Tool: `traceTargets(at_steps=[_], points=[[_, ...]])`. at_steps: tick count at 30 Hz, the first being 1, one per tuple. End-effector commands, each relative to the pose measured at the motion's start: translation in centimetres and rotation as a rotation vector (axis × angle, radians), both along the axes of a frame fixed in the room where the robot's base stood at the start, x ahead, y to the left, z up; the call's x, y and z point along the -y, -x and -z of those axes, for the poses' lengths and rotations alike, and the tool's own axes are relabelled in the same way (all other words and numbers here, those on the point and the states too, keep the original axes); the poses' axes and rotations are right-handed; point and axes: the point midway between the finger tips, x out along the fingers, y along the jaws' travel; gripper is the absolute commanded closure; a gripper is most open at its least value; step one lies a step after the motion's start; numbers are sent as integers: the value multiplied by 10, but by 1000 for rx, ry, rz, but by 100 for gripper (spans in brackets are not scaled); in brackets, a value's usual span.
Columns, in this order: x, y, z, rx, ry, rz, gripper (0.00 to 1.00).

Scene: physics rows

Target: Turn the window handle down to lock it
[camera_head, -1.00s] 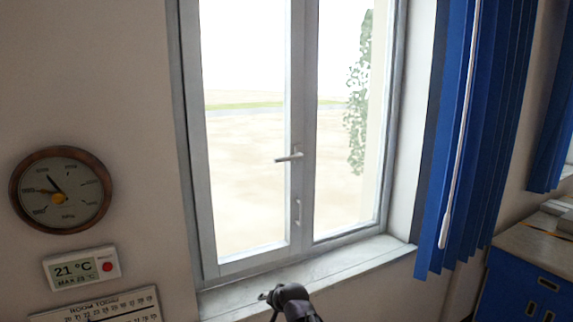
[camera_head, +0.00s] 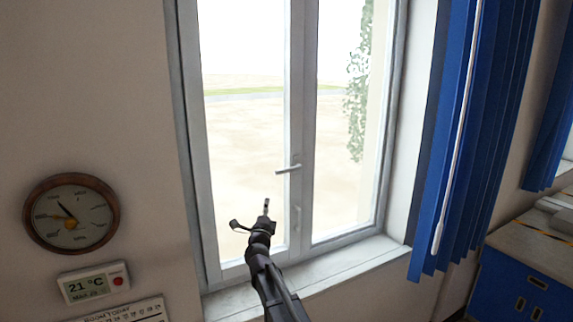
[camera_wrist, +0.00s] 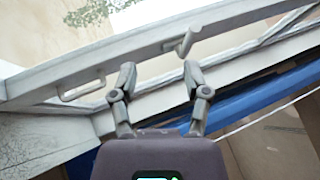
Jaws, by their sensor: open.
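The window handle (camera_head: 289,169) is a short pale lever on the white middle stile of the window (camera_head: 295,120). It lies near horizontal, with its free end to the left. In the wrist view the handle (camera_wrist: 181,42) shows ahead of the fingertips, nearer the right one. My gripper (camera_head: 252,213) is open and empty, below and to the left of the handle in the head view. Its two fingers (camera_wrist: 159,73) also show in the wrist view, apart from each other. They do not appear to touch the handle.
A second, fixed pull (camera_head: 297,217) sits lower on the stile. The pale sill (camera_head: 330,268) runs below the window. Blue vertical blinds (camera_head: 465,130) with a white wand hang at the right. A round dial (camera_head: 70,214) and a thermometer display (camera_head: 93,284) are on the left wall.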

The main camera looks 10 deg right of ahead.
Motion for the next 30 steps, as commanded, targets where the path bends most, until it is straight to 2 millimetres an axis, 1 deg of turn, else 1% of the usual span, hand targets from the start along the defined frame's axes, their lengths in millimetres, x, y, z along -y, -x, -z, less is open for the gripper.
traceTargets(at_steps=[1,3,7,12,22,26,30], points=[[3,-4,-13,34,-46,32,39],[8,-3,-22,78,-104,73,39],[16,-1,-31,137,-183,131,39],[20,1,-34,172,-228,167,39],[20,2,-34,175,-232,169,39],[21,1,-35,175,-232,169,39],[23,-5,-38,174,-230,169,39]])
